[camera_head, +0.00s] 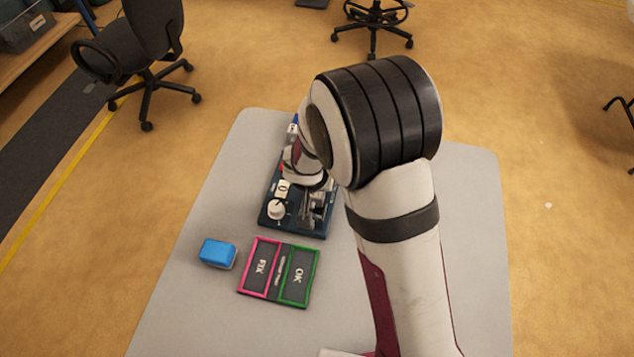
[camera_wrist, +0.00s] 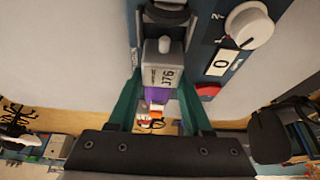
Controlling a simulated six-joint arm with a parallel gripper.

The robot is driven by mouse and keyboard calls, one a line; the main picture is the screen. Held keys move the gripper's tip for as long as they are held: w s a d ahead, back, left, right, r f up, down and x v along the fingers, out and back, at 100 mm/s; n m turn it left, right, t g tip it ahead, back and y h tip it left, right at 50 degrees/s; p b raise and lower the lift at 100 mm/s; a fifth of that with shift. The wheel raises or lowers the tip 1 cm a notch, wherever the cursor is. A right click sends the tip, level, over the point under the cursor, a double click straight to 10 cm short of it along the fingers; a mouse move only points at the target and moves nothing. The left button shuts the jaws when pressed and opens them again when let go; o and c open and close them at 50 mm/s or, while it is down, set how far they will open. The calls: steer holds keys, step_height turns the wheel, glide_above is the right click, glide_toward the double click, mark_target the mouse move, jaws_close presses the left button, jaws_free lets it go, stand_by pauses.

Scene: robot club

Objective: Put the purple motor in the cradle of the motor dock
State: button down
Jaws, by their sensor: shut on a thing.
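The motor (camera_wrist: 158,71), a grey block marked 176 with a purple part (camera_wrist: 158,95), is between the two teal fingers of my gripper (camera_wrist: 161,82) in the wrist view. My gripper is shut on it. The motor dock (camera_head: 292,222) is a dark blue board with a white knob, a 0 display and grey metal fittings. It also shows in the wrist view (camera_wrist: 204,52). The motor's far end points at a dark rounded part of the dock; I cannot tell whether they touch. In the head view my arm hides the motor and the gripper's fingers.
A blue box (camera_head: 217,253) stands on the grey table (camera_head: 185,310) left of a two-part tray (camera_head: 278,272) marked FIX and OK, framed pink and green. The tray lies just in front of the dock. Office chairs (camera_head: 140,50) stand on the floor beyond the table.

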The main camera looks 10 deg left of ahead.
steer(key=shift+f, duration=0.25)
steer(key=shift+f, duration=0.15)
stand_by(0.3)
jaws_free()
steer(key=shift+r, duration=4.05)
